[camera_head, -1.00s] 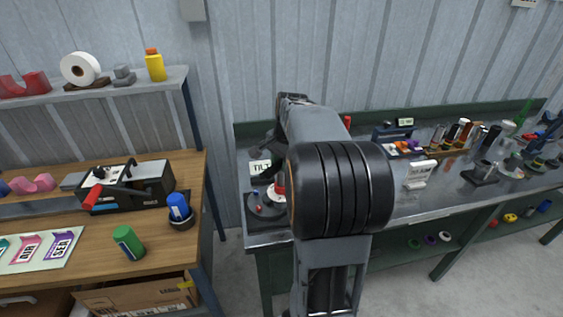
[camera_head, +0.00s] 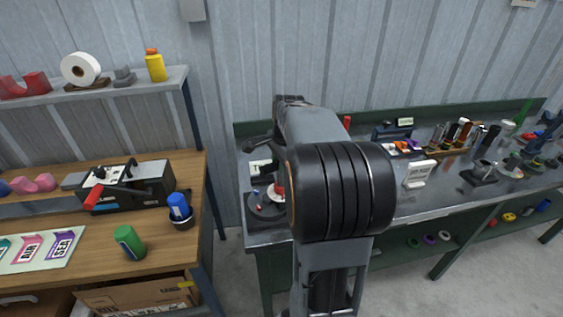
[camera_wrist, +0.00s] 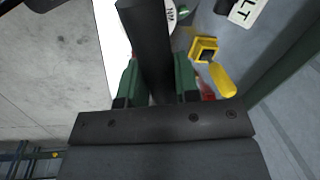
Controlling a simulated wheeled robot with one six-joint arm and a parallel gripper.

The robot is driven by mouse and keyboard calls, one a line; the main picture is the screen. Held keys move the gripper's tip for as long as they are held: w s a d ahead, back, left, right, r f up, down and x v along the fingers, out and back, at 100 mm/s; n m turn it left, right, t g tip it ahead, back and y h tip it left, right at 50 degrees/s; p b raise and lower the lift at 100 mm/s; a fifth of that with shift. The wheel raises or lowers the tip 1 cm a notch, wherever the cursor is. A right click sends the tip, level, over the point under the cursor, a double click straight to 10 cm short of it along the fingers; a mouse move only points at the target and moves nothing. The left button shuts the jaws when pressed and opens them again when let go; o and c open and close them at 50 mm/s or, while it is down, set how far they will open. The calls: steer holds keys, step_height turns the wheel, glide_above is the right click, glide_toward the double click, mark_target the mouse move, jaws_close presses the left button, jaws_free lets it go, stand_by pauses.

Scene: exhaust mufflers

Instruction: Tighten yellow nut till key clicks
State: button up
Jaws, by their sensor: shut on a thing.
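In the wrist view my gripper (camera_wrist: 156,80) has its green fingers shut on a thick black handle (camera_wrist: 146,38); it appears to be the key. The handle runs up out of the top of that view, so its working end is hidden. A yellow piece with a dark square opening (camera_wrist: 205,49) lies to the right of the fingers, apart from them. It may be the yellow nut, but I cannot tell. A rounded yellow part (camera_wrist: 222,80) is just below it. In the head view my arm hides the gripper; a black rod with a knob (camera_head: 251,147) juts out left of it.
A white sign (camera_head: 260,167) stands left of my arm; part of it shows in the wrist view (camera_wrist: 243,12). A dark round base (camera_head: 266,205) is at the bench's left end. The metal bench (camera_head: 440,205) carries several small items at right. A wooden table (camera_head: 95,225) stands left.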

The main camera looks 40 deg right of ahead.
steer(key=shift+m, duration=0.4)
steer(key=shift+m, duration=0.9)
steer(key=shift+r+p, duration=0.2)
steer(key=shift+p, duration=0.1)
steer(key=shift+r+p, duration=2.75)
steer(key=shift+r, duration=0.6)
steer(key=shift+d, duration=0.1)
